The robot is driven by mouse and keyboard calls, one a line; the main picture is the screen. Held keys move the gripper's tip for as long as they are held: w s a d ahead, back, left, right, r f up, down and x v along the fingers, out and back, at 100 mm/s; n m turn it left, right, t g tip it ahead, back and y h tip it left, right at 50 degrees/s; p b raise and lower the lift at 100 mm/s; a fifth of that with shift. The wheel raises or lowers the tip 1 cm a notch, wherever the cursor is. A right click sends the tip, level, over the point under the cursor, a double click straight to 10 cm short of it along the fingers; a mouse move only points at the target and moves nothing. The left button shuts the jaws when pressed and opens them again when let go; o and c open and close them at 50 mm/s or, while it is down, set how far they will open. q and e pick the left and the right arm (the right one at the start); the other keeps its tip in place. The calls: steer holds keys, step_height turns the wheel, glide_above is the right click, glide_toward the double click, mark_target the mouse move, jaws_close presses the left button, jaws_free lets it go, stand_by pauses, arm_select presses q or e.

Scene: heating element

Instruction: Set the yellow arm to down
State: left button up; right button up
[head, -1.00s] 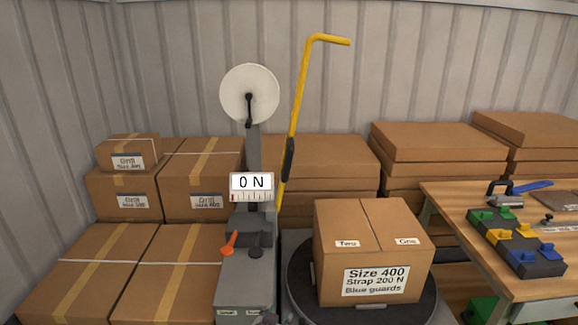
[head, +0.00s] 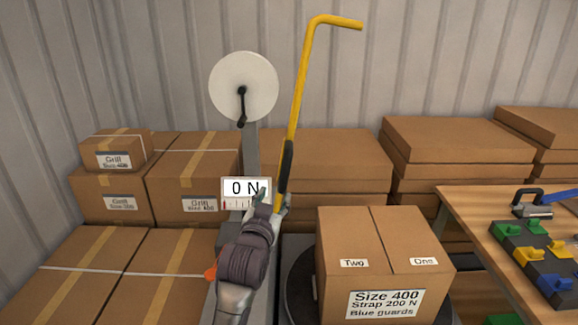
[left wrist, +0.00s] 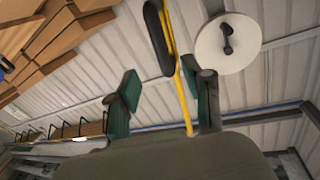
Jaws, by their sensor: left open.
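The yellow arm (head: 298,100) stands nearly upright, leaning slightly right, with its bent top end pointing right. It carries a black grip (head: 286,166) on its lower part. My left gripper (head: 271,196) is at the lower end of the yellow arm, just below the black grip. In the left wrist view the open fingers (left wrist: 165,100) are on either side of the yellow arm (left wrist: 184,92), which lies closer to the right finger. Whether they touch is unclear. The black grip (left wrist: 157,38) shows beyond the fingertips. My right gripper is not in view.
A white reel with a crank (head: 243,88) and a "0 N" gauge (head: 245,192) are just left of the yellow arm. A labelled box (head: 385,250) stands on a dark turntable (head: 299,285) to the right. Stacked boxes line the wall; a workbench (head: 480,220) is at right.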

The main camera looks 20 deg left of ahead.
mark_target(284, 174)
arm_select(q)
steer(key=w, duration=0.2)
steer(key=w+p, duration=0.1)
steer(key=w, duration=0.2)
steer(key=w+p, duration=0.1)
steer(key=w, duration=0.2)
steer(key=shift+w+a+r, duration=0.2)
steer(key=shift+a+r, duration=0.05)
steer(key=shift+a, duration=0.1)
steer(key=w, duration=0.3)
steer(key=shift+w+a, duration=0.15)
steer(key=shift+w, duration=0.25)
steer(key=shift+w+f, duration=0.1)
steer(key=shift+w, duration=0.2)
steer(key=c, duration=0.9)
jaws_close()
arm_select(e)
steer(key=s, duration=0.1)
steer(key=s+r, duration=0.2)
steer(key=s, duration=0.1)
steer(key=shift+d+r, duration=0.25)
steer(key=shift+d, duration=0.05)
